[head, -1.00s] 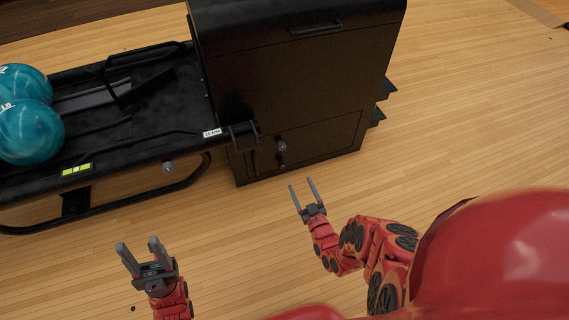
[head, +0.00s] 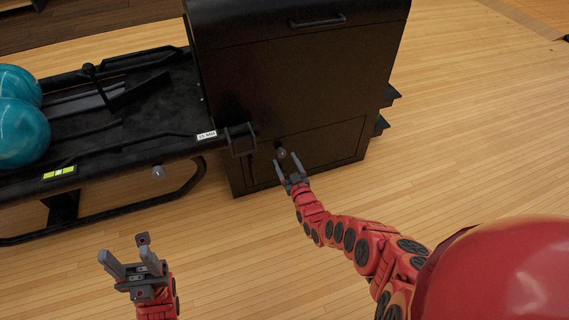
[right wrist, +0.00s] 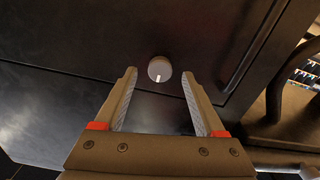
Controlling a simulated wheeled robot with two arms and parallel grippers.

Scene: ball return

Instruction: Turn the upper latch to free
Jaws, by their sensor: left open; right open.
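The latch is a small round grey knob (head: 281,153) on the lower front of the black cabinet (head: 300,85). In the right wrist view the knob (right wrist: 160,68) has a short white line running down from its middle. My right gripper (head: 286,159) is open in front of the cabinet. In the right wrist view its fingertips (right wrist: 159,74) lie to either side of the knob, apart from it; how far short they stop is hard to tell. Any second latch is not clear. My left gripper (head: 123,248) is open and empty over the floor, at lower left.
A black ball rack (head: 130,115) with teal balls (head: 20,133) joins the cabinet's left side. A bracket (head: 240,139) juts out near their corner, left of the knob. Another round knob (head: 158,172) hangs under the rack's edge. The wooden floor in front is clear.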

